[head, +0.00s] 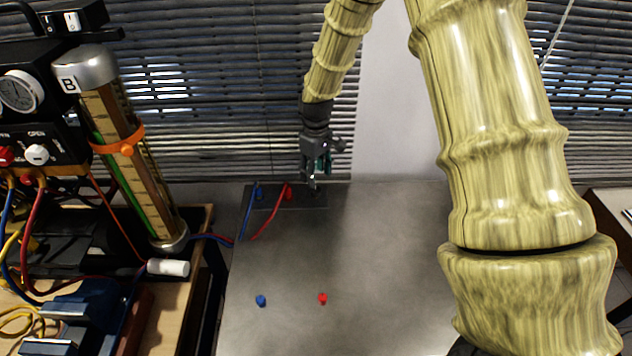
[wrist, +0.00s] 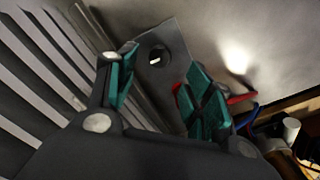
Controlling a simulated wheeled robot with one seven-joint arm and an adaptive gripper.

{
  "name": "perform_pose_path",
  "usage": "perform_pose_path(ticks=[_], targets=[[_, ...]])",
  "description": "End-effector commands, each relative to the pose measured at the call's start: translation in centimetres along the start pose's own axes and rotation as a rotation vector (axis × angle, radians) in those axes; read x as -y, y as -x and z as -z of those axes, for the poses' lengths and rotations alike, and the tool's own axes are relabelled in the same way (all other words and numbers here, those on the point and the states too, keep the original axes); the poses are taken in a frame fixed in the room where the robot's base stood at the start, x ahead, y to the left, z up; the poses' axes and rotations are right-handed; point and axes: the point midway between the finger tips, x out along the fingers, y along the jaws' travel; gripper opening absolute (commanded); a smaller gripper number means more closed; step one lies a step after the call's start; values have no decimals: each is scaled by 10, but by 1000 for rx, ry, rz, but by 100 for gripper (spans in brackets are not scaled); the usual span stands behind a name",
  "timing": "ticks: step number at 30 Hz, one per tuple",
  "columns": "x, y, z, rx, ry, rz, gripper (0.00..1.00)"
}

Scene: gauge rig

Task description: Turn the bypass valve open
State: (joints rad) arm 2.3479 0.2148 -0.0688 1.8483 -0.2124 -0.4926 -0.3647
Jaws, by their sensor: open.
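A dark round knob (wrist: 158,58) with a short white mark sits on a grey plate (wrist: 172,38) in the wrist view. It appears to be the bypass valve; no label on it is readable. My gripper (wrist: 162,60) is open, its teal-padded fingers spread with the knob seen between and beyond the tips. I cannot tell the remaining gap. In the head view my gripper (head: 316,184) points down over the far end of the table, above the dark plate (head: 290,201). There the gripper hides the knob.
A column marked B (head: 122,135) and a gauge box (head: 20,92) stand there. Loose blue (head: 261,300) and red (head: 322,298) pieces lie on the table. Blinds are close behind.

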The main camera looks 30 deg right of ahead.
Motion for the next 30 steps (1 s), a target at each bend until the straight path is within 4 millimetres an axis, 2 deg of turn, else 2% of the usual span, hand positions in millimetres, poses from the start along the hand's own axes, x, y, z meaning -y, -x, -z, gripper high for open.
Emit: perform_pose_path(ticks=[1,6,12,30], targets=[[0,10,1,-2,0,-1,51],[0,34,0,-1,0,0,51],[0,51,0,0,0,0,51],[0,54,0,1,0,1,51]])
